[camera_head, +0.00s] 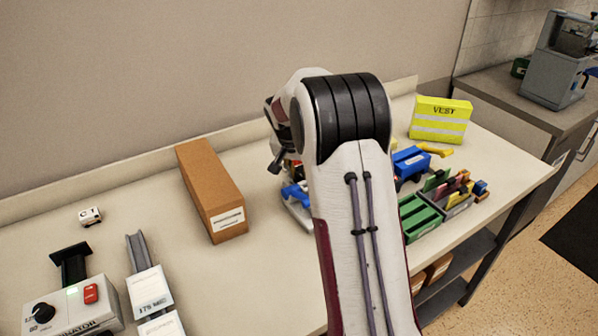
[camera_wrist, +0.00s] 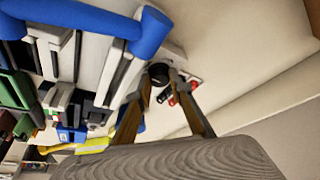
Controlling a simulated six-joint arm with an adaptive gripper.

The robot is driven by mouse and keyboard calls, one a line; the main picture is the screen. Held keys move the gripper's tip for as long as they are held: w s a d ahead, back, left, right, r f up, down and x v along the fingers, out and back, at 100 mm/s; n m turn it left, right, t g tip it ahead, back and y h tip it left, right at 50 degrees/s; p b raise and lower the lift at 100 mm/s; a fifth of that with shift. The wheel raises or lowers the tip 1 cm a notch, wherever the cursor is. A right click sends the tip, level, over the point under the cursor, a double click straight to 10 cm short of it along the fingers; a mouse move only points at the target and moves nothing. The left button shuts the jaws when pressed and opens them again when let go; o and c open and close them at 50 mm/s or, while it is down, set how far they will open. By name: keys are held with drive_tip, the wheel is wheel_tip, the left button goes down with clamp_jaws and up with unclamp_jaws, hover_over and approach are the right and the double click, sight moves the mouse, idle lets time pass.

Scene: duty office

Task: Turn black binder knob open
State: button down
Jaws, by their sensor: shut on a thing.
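In the wrist view, a round black knob (camera_wrist: 158,73) sits on the white and grey side of the binder (camera_wrist: 175,55). My gripper (camera_wrist: 161,76) has its two fingers on either side of the knob, shut on it. The knob's turn angle is not readable. A thick blue handle (camera_wrist: 72,14) of the binder crosses the upper left. In the head view, my arm hides the knob and most of the binder. Only a bit of its blue and pale body (camera_head: 296,196) shows left of the arm.
Right of the arm are a green tray (camera_head: 424,226), a blue item (camera_head: 409,157) and a yellow VEST box (camera_head: 440,120). The wall runs behind.

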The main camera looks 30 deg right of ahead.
drive_tip(key=shift+w+m, duration=0.1)
drive_tip(key=shift+m, duration=0.3)
drive_tip(key=shift+w+a+m+g+h, duration=0.1)
drive_tip(key=shift+m+g+h, duration=0.25)
drive_tip(key=shift+m, duration=0.75)
drive_tip(key=shift+m+g+h, duration=0.15)
drive_tip(key=shift+m+g, duration=0.4)
drive_tip(key=shift+m, duration=0.55)
drive_tip(key=c, duration=2.1)
unclamp_jaws()
drive_tip(key=shift+n, duration=0.3)
drive_tip(key=shift+s+n+t+y, duration=0.1)
drive_tip(key=shift+n+t+y, duration=0.3)
drive_tip(key=shift+n, duration=0.85)
drive_tip(key=shift+s+n+t+y, duration=0.1)
drive_tip(key=shift+n+t, duration=0.5)
drive_tip(key=shift+n, duration=0.65)
